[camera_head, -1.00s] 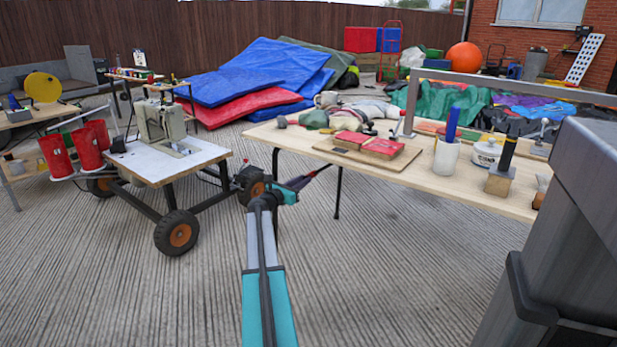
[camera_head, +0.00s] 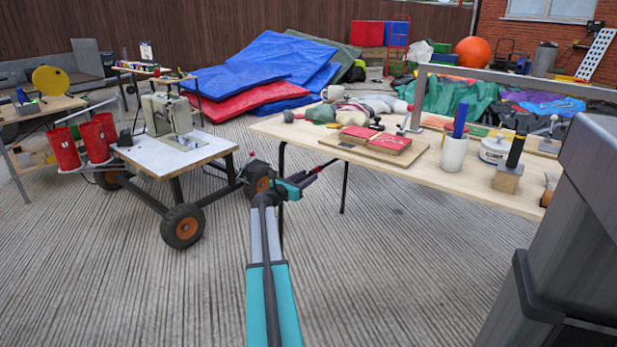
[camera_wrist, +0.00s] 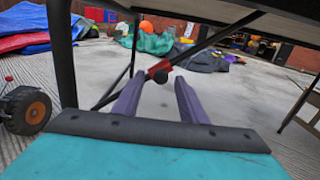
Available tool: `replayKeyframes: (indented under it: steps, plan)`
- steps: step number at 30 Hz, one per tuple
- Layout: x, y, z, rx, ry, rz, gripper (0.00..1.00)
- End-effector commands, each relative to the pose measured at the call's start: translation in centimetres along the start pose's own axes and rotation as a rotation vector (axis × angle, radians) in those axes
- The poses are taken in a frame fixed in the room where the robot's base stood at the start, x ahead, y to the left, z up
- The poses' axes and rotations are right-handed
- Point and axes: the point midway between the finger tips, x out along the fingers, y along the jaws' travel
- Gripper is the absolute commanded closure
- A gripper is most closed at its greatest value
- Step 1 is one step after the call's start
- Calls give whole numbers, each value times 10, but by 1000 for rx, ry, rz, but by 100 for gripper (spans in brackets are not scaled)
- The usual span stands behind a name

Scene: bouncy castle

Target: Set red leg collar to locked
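The red leg collar (camera_wrist: 157,70) shows in the wrist view on a dark slanted bar under a table. A round black knob (camera_wrist: 161,77) sits on its near side. Whether the collar is locked cannot be told. My gripper (camera_wrist: 158,84) is open, with its two purple fingers apart and nothing between them. The collar appears beyond the fingertips, in line with the gap and apart from them. In the head view my gripper (camera_head: 326,166) is low beside the left end of the long wooden table (camera_head: 290,129); the collar is not clearly visible there.
A black table leg (camera_wrist: 62,50) stands close at the left in the wrist view, and the tabletop underside (camera_wrist: 225,12) is above. A wheeled sewing-machine cart (camera_head: 165,162) stands left of my arm. Ribbed paving between them is clear.

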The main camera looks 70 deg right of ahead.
Motion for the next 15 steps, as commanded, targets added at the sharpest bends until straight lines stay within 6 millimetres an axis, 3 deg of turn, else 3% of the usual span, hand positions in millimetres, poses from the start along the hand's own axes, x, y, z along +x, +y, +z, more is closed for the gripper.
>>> replayKeyframes:
  steps: [15]
  plan:
    - [-72,-3,2,0,1,1,62]
